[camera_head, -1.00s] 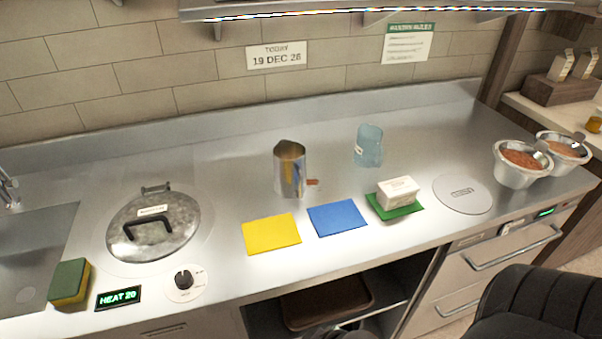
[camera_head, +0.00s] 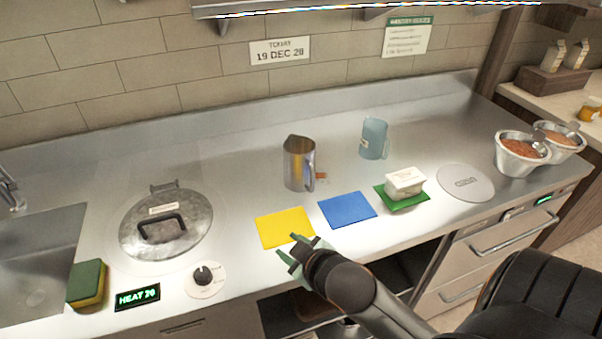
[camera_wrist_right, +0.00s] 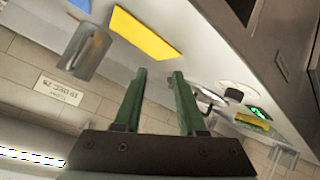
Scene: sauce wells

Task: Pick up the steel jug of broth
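The steel jug (camera_head: 298,165) stands upright on the counter behind the yellow and blue mats, its handle towards the front right. A small brown tag shows beside it. The jug also shows at the upper left of the right wrist view (camera_wrist_right: 88,50). My right gripper (camera_head: 289,252) is at the counter's front edge, in front of the yellow mat (camera_head: 272,232), apart from the jug. Its two green fingers (camera_wrist_right: 160,85) are spread with nothing between them. What is inside the jug cannot be seen. My left gripper is not in view.
A clear blue jug (camera_head: 373,140) stands right of the steel jug. A blue mat (camera_head: 340,214) and a white block (camera_head: 405,182) on a green mat lie in front. A lidded pot (camera_head: 190,240) is at left, two steel bowls (camera_head: 522,172) at far right.

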